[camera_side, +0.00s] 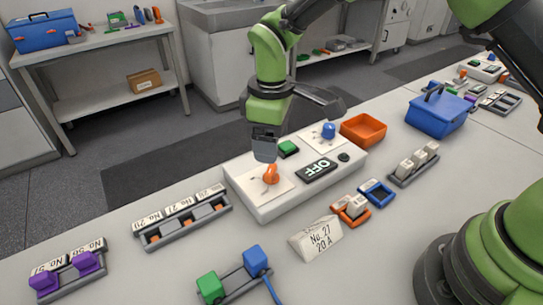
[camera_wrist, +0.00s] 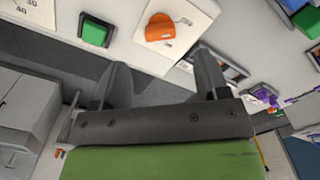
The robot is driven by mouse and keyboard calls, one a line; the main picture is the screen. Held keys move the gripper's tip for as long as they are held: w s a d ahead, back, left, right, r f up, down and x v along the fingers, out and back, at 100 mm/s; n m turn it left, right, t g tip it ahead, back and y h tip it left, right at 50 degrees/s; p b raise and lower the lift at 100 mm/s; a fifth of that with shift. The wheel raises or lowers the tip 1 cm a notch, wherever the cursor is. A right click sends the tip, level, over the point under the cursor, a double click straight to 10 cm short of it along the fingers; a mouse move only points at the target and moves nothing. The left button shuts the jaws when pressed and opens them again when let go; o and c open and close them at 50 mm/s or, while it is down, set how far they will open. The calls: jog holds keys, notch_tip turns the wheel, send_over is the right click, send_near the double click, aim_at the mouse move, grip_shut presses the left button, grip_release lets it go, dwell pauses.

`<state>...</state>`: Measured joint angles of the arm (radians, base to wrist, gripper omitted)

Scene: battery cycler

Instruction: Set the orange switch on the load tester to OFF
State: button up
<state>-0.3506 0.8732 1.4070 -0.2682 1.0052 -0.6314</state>
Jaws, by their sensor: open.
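The load tester (camera_side: 300,190) is a long white box on the table. Its orange switch (camera_side: 271,175) sits on a white marked plate at its near left end. The tester also has a green button (camera_side: 289,148), a blue knob (camera_side: 329,130) and a black display (camera_side: 319,170) reading OFF. My gripper (camera_side: 265,157) is just above and behind the orange switch, pointing down. In the wrist view its fingers (camera_wrist: 163,65) are apart with nothing between them. The orange switch (camera_wrist: 160,27) lies beyond the tips, apart from them. The switch's exact setting is hard to read.
A rack of cells (camera_side: 183,220) stands left of the tester. An orange bin (camera_side: 363,130) and blue box (camera_side: 437,111) stand right. A label reading No. 27 20 A (camera_side: 316,240) and a green-and-blue clip holder (camera_side: 233,280) lie in front. Bare table lies between them.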

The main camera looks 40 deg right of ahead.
jog(key=shift+r, duration=1.75)
notch_tip(320, 180, up, 7)
jog(key=m+t, duration=0.1)
jog(key=m, duration=0.1)
send_over(272, 169)
jog(key=s+d, duration=0.2)
jog(key=d, duration=0.1)
jog(key=s+d+r+m+t+y, duration=0.2)
jog(key=s+d+r+m, duration=0.2)
jog(key=s+r, duration=0.25)
jog(key=s+d+r+m+t, duration=0.1)
jog(key=s+m+t, duration=0.1)
jog(key=s, duration=0.4)
jog(key=s+d+r+m+t, duration=0.1)
jog(key=s+d+m+t, duration=0.1)
jog(key=s+m, duration=0.2)
jog(key=shift+s+d+r, duration=0.2)
jog(key=shift+s, duration=1.3)
